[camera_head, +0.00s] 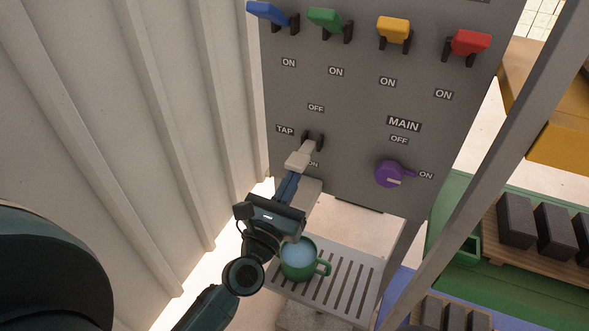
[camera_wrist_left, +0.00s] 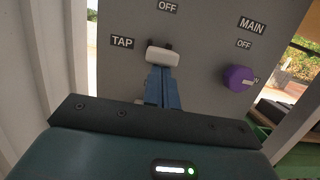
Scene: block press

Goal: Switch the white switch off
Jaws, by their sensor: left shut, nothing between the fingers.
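The white switch (camera_head: 300,158) is a pale lever in a dark bracket on the grey panel, beside the TAP label, with OFF above and ON below. Its lever sticks out and tilts down towards ON. It also shows in the left wrist view (camera_wrist_left: 163,56). My left gripper (camera_head: 292,178) is shut and empty, its blue fingers just below the lever's outer end; they also show in the left wrist view (camera_wrist_left: 162,78). The tips look to touch or nearly touch the lever, and I cannot tell which. My right gripper is not in view.
Blue, green, yellow and red levers (camera_head: 394,30) line the panel top. A purple MAIN knob (camera_head: 388,174) is to the right. A green mug (camera_head: 299,268) with pale liquid stands on the slatted tray (camera_head: 347,291) below. A ribbed wall (camera_head: 150,100) is close at left.

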